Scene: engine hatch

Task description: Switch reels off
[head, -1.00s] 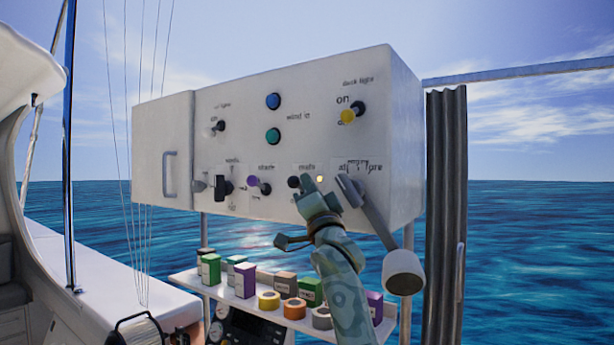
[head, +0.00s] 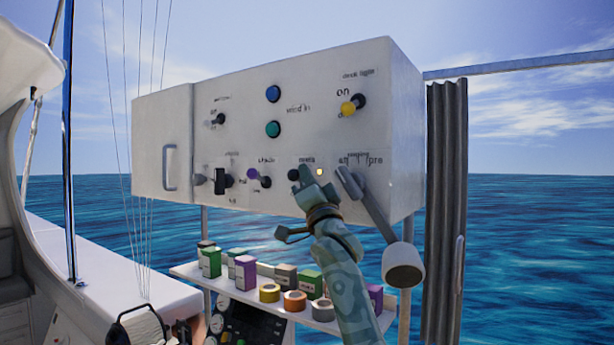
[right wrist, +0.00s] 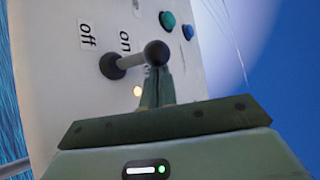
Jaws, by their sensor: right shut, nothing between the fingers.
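The reels switch (head: 293,175) is a lever with a black ball knob on the lower part of the white panel (head: 225,88). In the right wrist view, the switch (right wrist: 157,53) reaches out from its dark base toward the right, with the word "off" at left and "on" nearer the lever. A small lamp (right wrist: 137,91) beside it glows yellow-orange, and it also shows lit in the head view (head: 319,172). My right gripper (head: 304,174) is shut and empty. In the right wrist view, its fingertips (right wrist: 157,72) appear just below the knob; contact is unclear. My left gripper is not in view.
A purple-knobbed switch (head: 258,177) and a black switch (head: 221,181) sit left of the reels switch. A grey lever with a white end (head: 403,265) hangs close at right. A shelf (head: 325,326) with boxes and tape rolls is below.

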